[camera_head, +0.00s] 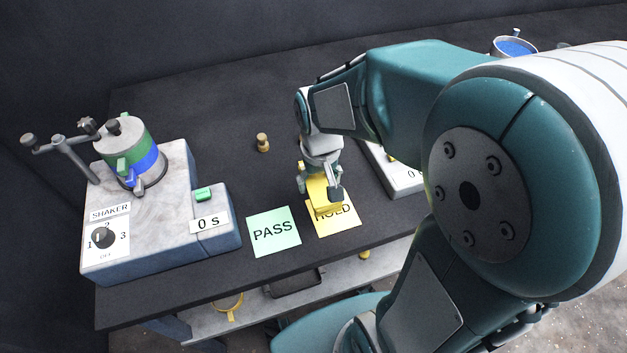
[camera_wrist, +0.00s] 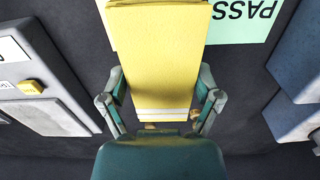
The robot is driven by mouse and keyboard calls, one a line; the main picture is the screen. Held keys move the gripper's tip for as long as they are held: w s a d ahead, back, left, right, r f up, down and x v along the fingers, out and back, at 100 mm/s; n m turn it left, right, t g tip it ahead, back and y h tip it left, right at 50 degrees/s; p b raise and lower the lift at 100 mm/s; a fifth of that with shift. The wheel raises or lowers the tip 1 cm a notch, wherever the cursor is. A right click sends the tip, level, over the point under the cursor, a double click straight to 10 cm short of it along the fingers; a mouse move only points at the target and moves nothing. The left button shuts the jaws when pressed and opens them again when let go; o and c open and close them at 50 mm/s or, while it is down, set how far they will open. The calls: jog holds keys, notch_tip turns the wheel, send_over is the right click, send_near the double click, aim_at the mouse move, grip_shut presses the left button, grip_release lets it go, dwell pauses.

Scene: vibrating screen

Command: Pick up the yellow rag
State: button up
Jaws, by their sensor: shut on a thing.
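The yellow rag (camera_wrist: 160,60) is a folded yellow cloth with whitish edges at its near end. It fills the middle of the wrist view, between the fingers of my gripper (camera_wrist: 160,100). In the head view the rag (camera_head: 319,192) is in front of the yellow HOLD card (camera_head: 338,222) and covers part of it. My gripper (camera_head: 322,188) is shut on the rag and points down there. I cannot tell how far the rag is above the table.
The green PASS card (camera_head: 273,231) lies left of the HOLD card. The shaker (camera_head: 165,215) stands at the left. A brass weight (camera_head: 262,142) stands behind the cards. A scale (camera_head: 400,178) is right of my gripper, partly hidden by my arm. A blue-filled bowl (camera_head: 514,47) stands far right.

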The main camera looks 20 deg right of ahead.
jog(key=s+r, duration=0.4)
jog(key=s, duration=0.5)
jog(key=shift+s+r, duration=0.35)
